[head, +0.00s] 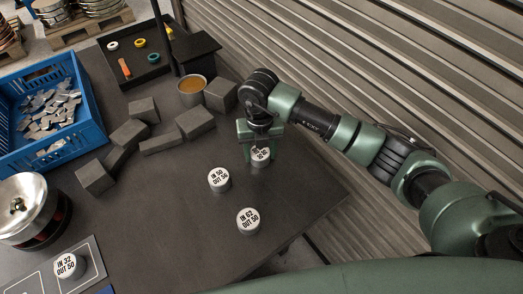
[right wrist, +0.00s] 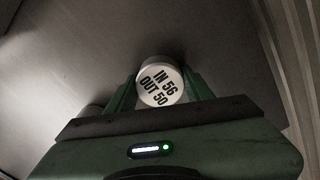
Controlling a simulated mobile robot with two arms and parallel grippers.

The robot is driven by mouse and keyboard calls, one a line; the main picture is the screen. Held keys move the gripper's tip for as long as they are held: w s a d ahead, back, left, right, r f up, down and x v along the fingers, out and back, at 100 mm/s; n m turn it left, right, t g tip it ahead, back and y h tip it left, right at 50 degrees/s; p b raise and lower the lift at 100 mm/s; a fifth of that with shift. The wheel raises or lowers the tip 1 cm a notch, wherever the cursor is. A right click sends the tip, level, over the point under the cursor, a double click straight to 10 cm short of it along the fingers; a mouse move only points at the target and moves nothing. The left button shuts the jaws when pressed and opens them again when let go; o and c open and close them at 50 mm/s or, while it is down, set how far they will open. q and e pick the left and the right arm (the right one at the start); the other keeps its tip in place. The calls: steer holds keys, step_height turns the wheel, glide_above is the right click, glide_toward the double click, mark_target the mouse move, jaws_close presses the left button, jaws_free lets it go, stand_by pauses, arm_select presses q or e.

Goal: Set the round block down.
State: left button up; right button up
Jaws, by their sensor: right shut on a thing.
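My right gripper (head: 261,154) points down over the table's right part, shut on a round block (head: 261,158) with a white top. In the right wrist view the block's label (right wrist: 160,82) reads IN 56 OUT 50, with a green finger on each side. The block is at or very near the dark table top (head: 185,225); I cannot tell whether it touches. Two similar round blocks stand nearby: one just left (head: 219,180), one labelled IN 62 OUT 50 (head: 248,222) in front. My left gripper is not in view.
Another round block (head: 70,265) stands on a grey mat (head: 97,262) at front left. Several grey blocks (head: 196,122), a cup (head: 192,91) and a dark tray (head: 154,73) lie farther back. A blue crate (head: 92,132) is left. A ribbed wall (head: 330,50) rises behind the arm.

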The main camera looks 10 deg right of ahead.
mark_target(259, 152)
steer(key=shift+s+a, duration=0.1)
steer(key=shift+a, duration=0.05)
steer(key=o, duration=1.2)
steer(key=shift+f, duration=0.15)
steer(key=shift+c, duration=0.2)
steer(key=o, duration=0.4)
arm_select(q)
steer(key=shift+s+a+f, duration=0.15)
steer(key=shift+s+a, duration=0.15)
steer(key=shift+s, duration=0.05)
arm_select(e)
steer(key=shift+r, duration=0.3)
arm_select(q)
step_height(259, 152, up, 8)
steer(key=p, duration=0.8)
arm_select(e)
step_height(259, 152, up, 12)
steer(key=shift+f, duration=0.1)
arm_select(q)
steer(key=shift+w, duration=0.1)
